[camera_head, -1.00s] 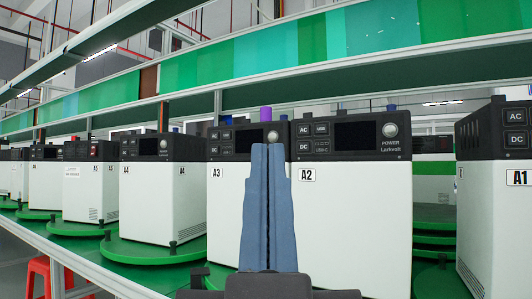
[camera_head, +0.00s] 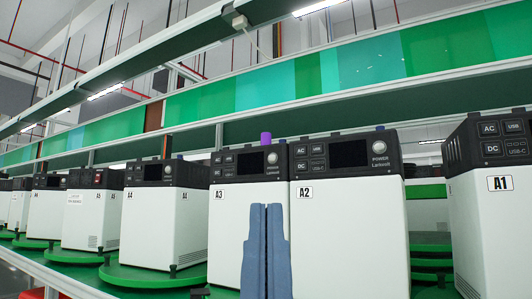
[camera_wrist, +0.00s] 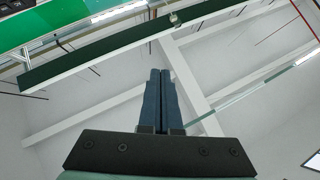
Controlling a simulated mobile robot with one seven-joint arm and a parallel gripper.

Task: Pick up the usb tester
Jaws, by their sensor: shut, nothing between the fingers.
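My gripper (camera_head: 267,208) is shut and empty, with its two blue-grey fingers pressed together and pointing up. In the head view it is in front of the white units A3 (camera_head: 232,225) and A2 (camera_head: 350,235). In the wrist view the closed fingers (camera_wrist: 160,73) point toward the ceiling, with nothing between them. I cannot pick out the usb tester with certainty. A small purple cylinder (camera_head: 266,138) shows above the top of unit A3, above my fingertips in the picture.
Unit A1 (camera_head: 505,230) stands at the right, nearer me. A4 (camera_head: 160,220) and several more units stand on green turntables (camera_head: 150,277) to the left. A long shelf beam (camera_head: 420,84) and green panels run above the units.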

